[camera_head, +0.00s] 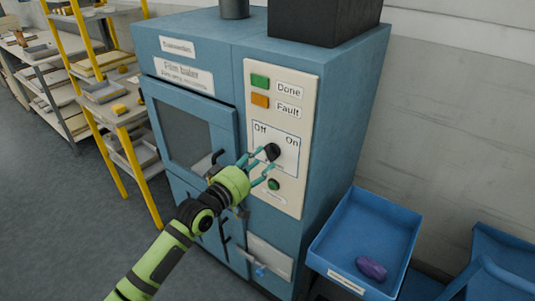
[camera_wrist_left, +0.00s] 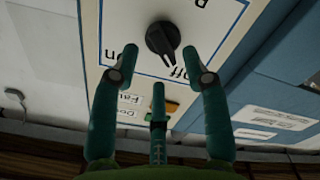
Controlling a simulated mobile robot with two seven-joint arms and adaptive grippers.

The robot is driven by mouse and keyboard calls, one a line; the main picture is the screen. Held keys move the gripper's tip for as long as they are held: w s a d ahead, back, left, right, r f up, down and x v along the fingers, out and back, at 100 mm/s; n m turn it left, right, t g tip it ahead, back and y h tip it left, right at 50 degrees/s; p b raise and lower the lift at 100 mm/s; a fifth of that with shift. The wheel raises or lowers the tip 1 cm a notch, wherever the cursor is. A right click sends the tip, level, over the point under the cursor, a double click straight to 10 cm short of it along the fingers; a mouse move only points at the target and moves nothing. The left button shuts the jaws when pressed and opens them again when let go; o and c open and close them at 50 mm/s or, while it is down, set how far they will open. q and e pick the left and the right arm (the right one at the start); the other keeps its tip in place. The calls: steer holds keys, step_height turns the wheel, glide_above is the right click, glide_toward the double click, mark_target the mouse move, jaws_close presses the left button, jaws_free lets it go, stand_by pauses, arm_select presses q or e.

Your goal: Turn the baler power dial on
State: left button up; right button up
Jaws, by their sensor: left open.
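The black power dial (camera_head: 272,151) sits on the cream control panel (camera_head: 290,196) of the blue film baler (camera_head: 325,120), between the labels Off and On. In the left wrist view, which is upside down, the dial (camera_wrist_left: 162,38) has its pointer tilted toward the Off label. My left gripper (camera_head: 259,166) is in front of the panel at the dial. Its teal fingers (camera_wrist_left: 160,62) are open, with one fingertip on each side of the dial and a third finger below it in that view. A small gap shows between fingers and dial. My right gripper is not in view.
A green Done light (camera_head: 260,81) and an orange Fault light (camera_head: 260,100) are above the dial; a green button (camera_head: 273,184) is below. A blue bin (camera_head: 366,235) holding a purple roll (camera_head: 371,268) stands right. Yellow-framed shelves (camera_head: 110,95) stand left.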

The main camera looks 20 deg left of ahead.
mark_target(268, 155)
arm_select(q)
steer(key=shift+x, duration=1.55)
jaws_close()
